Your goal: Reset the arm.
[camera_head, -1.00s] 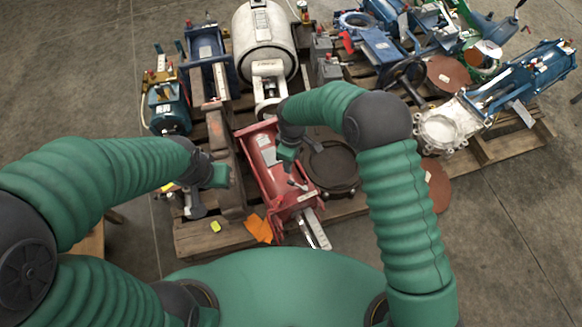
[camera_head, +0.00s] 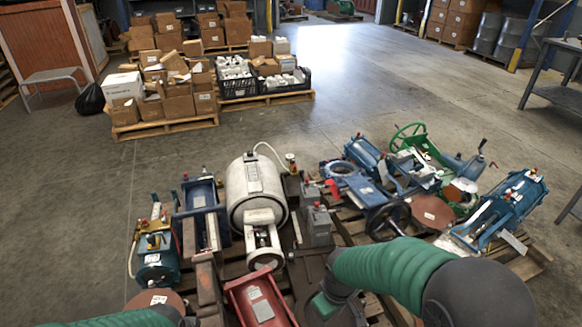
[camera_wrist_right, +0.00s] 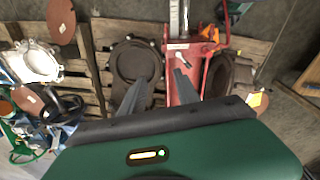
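The red part also shows at the bottom of the head view (camera_head: 262,300). Only a bit of my left arm shows at the bottom left of the head view; its gripper is out of sight.
Close ahead, pallets hold a white tank (camera_head: 256,190), blue cylinders (camera_head: 500,208) and a green handwheel machine (camera_head: 410,142). Farther back are stacked cardboard boxes (camera_head: 178,100) and black crates (camera_head: 285,85). A grey table (camera_head: 556,95) stands at right. The floor between is clear.

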